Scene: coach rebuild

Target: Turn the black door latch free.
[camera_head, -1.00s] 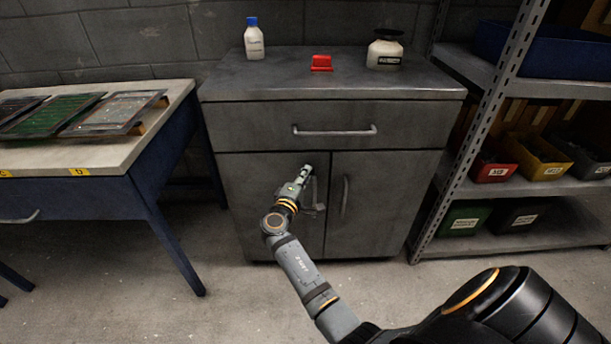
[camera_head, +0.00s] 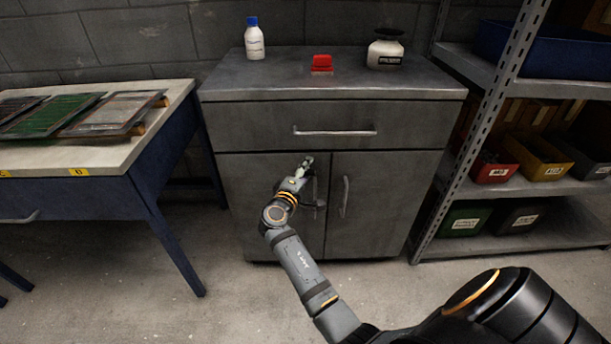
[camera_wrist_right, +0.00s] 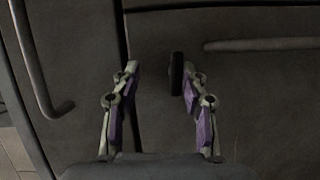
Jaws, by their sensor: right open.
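The black door latch (camera_wrist_right: 176,73) shows in the right wrist view as a small dark upright bar on the grey door. My right gripper (camera_wrist_right: 159,74) is open, with its fingertips on either side of the latch. The latch is close to the right-hand fingertip, with a wider gap to the left-hand one; I cannot tell whether it touches. In the head view my right gripper (camera_head: 306,163) is at the upper part of the cabinet's left door (camera_head: 245,200), and the latch cannot be made out behind it. My left gripper is not in view.
The left door's bar handle (camera_wrist_right: 262,44) is beside the gripper. The drawer handle (camera_head: 335,132) is above it. A bottle (camera_head: 254,40), red object (camera_head: 321,63) and jar (camera_head: 385,50) stand on the cabinet. A workbench (camera_head: 150,130) is left, shelving (camera_head: 480,140) right.

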